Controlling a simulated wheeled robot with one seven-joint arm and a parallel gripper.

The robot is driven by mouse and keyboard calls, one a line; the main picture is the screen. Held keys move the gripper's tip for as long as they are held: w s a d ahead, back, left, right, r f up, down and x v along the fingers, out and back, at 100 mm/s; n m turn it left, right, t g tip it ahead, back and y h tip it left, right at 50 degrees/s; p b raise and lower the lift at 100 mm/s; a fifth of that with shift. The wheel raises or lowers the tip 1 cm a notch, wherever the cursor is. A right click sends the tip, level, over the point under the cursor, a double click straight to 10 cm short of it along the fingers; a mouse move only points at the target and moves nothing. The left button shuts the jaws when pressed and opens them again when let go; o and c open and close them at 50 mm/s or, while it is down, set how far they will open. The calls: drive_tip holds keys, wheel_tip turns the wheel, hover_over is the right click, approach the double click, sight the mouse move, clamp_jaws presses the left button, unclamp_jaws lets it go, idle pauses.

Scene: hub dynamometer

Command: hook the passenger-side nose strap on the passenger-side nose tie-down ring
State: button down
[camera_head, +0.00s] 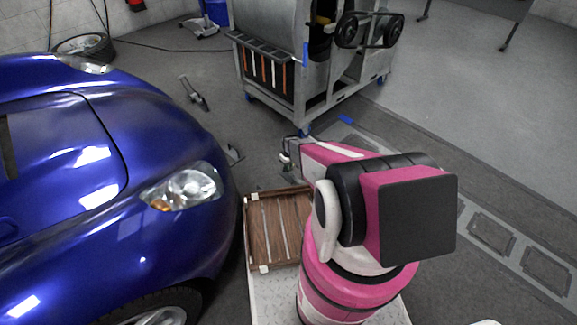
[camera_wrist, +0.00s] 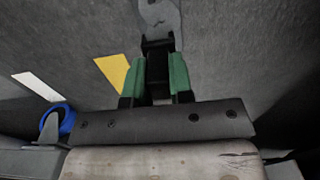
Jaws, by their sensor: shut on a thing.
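My gripper (camera_head: 290,158) is low over the floor, between the blue car's nose and the wheeled cart. In the wrist view its green-padded fingers (camera_wrist: 160,80) are shut on a black fitting with a grey metal hook (camera_wrist: 160,14), which looks like the end of the nose strap. The hook points away from the fingers, its tip cut off by the top edge. A small metal fitting (camera_head: 233,154) lies on the floor by the car's nose; I cannot tell whether it is the tie-down ring. The strap's run is not clear.
The blue car (camera_head: 150,150) fills the left. A grey cart (camera_head: 300,70) on blue casters stands ahead of my gripper. A slatted wooden tray (camera_head: 275,228) is below my arm. Another metal piece (camera_head: 194,93) lies on the floor; open floor is at right.

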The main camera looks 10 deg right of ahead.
drive_tip(key=shift+r, duration=1.95)
